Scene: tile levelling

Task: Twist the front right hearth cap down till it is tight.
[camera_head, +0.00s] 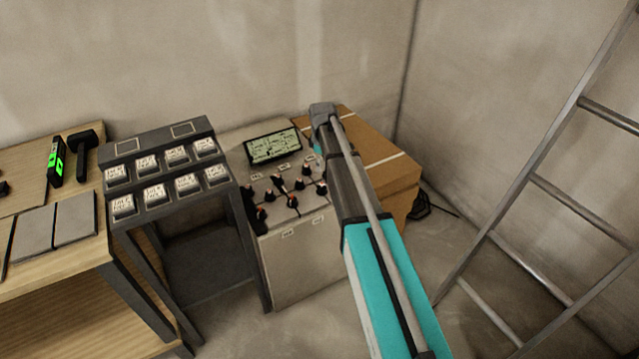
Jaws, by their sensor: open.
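The tile-topped hearth unit (300,262) stands in the middle of the view, with several small black caps with red marks on its top. The cap nearest its front right corner (321,188) sits close to the left side of my arm. At this size I cannot tell how far down it is screwed. My arm reaches in from the bottom right and bends down at its far end beside the hearth's right side. My gripper is not visible; the arm's own links appear to hide it.
A small screen (273,147) stands at the back of the hearth. A dark rack with labelled bins (188,184) stands left. Beyond it a wooden bench (60,262) holds grey tiles (35,229) and a black mallet (83,142). A cardboard box (398,172) is behind my arm, a ladder (545,190) right.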

